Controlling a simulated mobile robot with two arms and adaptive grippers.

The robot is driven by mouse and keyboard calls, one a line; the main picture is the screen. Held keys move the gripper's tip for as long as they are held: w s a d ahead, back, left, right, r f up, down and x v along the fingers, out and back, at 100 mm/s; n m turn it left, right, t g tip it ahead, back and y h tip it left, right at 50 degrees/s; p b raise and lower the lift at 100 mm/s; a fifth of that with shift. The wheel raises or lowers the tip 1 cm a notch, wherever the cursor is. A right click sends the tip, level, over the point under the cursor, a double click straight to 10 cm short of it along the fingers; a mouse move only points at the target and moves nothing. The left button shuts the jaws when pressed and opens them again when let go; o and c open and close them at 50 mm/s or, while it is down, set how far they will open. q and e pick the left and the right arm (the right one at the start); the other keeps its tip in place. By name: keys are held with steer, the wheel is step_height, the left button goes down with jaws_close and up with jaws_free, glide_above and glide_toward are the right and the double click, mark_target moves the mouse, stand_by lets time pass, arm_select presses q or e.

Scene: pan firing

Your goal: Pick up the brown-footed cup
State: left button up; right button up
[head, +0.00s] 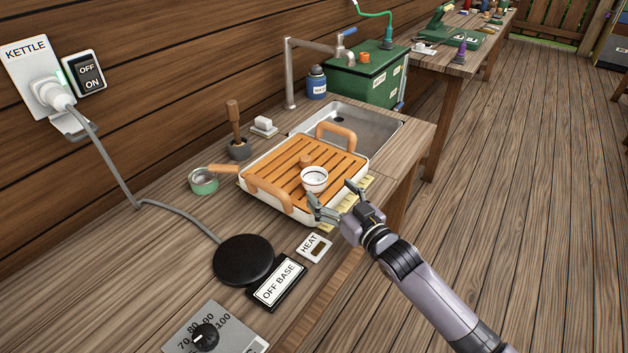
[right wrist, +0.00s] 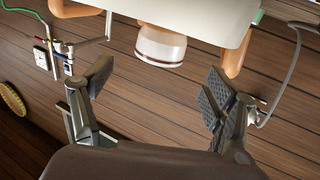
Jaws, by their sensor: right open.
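A small white cup (head: 314,179) with a dark band near its rim stands upright on the slatted wooden tray (head: 285,168), near its right front edge. In the right wrist view the cup (right wrist: 161,46) shows at the top centre, against the tray's pale side; its foot is not clearly seen. My right gripper (head: 335,197) is open and empty, just to the right and front of the cup. In the right wrist view its fingers (right wrist: 160,85) are spread wide, with the cup beyond the gap between them. My left gripper is out of view.
The tray has two raised wooden handles (head: 268,194). A sink (head: 376,124) and tap lie behind. The floor to the right is clear.

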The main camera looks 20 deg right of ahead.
mark_target(314, 174)
steer(key=shift+p+x, duration=0.7)
steer(key=shift+x, duration=3.3)
steer(key=shift+s, duration=0.1)
steer(key=c, duration=1.3)
steer(key=shift+r, duration=0.2)
step_height(314, 174, up, 20)
steer(key=b, duration=0.1)
